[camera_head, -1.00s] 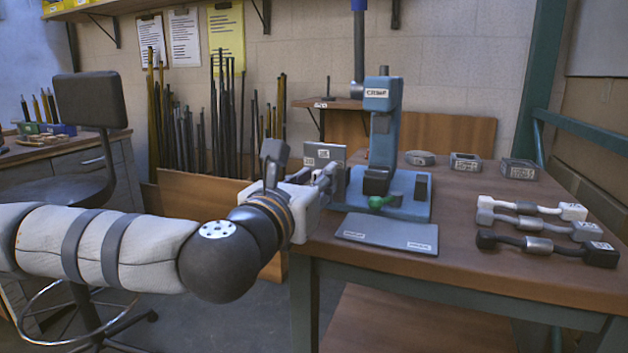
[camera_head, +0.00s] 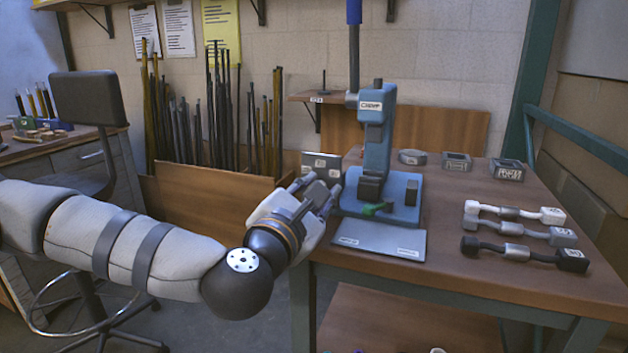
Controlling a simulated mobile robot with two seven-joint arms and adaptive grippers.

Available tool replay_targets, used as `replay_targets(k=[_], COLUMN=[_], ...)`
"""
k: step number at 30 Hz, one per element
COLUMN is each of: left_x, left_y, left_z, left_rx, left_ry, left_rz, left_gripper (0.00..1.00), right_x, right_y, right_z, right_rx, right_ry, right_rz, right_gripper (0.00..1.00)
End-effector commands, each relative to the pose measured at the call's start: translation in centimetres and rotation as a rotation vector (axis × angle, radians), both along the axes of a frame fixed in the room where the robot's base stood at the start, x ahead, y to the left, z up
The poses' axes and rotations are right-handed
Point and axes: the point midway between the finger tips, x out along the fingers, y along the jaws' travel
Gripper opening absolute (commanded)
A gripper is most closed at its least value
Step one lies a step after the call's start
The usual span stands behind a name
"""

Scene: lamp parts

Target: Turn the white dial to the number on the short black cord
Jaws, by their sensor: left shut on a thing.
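The black cord (camera_head: 542,256) lies at the front of a row of three cords on the table's right side. It has black ends and a silver sleeve; the label on its right end is too small to read. A grey panel (camera_head: 322,162) with small white labels stands left of the blue press. My left gripper (camera_head: 329,192) is at this panel, shut. The white dial is not visible; it seems to be in the gripper's grip, hidden by the fingers. My right gripper is not in view.
A white cord (camera_head: 541,215), a grey cord (camera_head: 540,235) and three small trays are to the right.

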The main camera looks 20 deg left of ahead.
Motion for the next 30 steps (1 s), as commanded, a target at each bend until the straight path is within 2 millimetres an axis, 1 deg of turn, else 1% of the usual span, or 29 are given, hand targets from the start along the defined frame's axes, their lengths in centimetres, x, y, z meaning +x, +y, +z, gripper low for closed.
replay_targets(k=[3, 12, 29, 30], left_x=[0.0, 0.0, 0.0, 0.0], left_y=[0.0, 0.0, 0.0, 0.0], left_z=[0.1, -0.1, -0.3, -0.3], left_rx=[0.07, 0.183, 0.212, 0.211], left_ry=[-0.001, -0.005, -0.004, -0.004], left_rz=[0.003, 0.003, 0.005, 0.005], left_gripper=[0.0, 0.0, 0.0, 0.3], right_x=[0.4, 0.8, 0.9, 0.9], right_y=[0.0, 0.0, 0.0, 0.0], right_z=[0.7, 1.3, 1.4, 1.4], right_rx=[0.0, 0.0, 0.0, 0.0], right_ry=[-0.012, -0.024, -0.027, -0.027], right_rz=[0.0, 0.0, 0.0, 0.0], right_gripper=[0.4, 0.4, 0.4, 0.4])
